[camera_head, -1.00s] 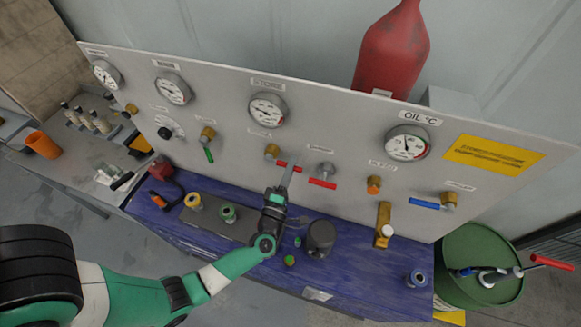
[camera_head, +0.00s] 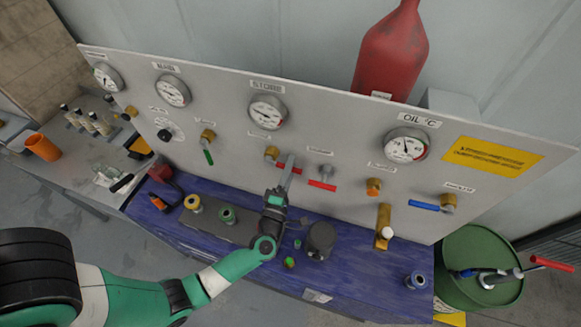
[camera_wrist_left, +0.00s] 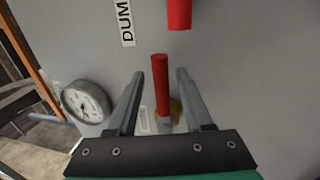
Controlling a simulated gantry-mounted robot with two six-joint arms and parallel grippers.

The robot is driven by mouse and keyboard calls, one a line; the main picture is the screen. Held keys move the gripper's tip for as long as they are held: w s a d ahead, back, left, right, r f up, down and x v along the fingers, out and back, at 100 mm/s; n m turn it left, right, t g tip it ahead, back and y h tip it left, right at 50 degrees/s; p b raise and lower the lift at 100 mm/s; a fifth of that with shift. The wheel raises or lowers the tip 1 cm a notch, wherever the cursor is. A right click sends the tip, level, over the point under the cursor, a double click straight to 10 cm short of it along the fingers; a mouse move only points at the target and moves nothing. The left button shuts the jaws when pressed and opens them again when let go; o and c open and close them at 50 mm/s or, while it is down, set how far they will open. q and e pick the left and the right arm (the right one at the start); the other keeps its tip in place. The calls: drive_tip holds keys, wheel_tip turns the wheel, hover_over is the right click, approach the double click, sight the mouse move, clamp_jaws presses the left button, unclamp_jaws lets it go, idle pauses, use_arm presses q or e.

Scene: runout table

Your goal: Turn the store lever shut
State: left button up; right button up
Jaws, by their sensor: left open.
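The store lever is a red handle (camera_head: 290,168) on a brass valve (camera_head: 272,153) below the gauge marked STORE (camera_head: 268,111). It lies roughly level along the panel, pointing right. My left gripper (camera_head: 287,165) is at the handle, its fingers up against the panel region. In the left wrist view, the red handle (camera_wrist_left: 160,85) stands between the two open fingers (camera_wrist_left: 160,74), with a gap on each side. Part of the brass valve (camera_wrist_left: 175,108) shows behind it. My right gripper is not in view.
The dump valve's red lever (camera_head: 321,185) is close on the right and also shows in the left wrist view (camera_wrist_left: 179,14). A green lever (camera_head: 208,156) is on the left, a blue lever (camera_head: 424,205) farther right. A dark cup-like part (camera_head: 320,238) stands on the blue bench top (camera_head: 365,270).

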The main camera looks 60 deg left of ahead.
use_arm(q)
drive_tip(key=v, duration=1.1)
drive_tip(key=shift+s+d+b, duration=0.2)
drive_tip(key=shift+b, duration=0.2)
drive_tip(key=shift+f, duration=0.1)
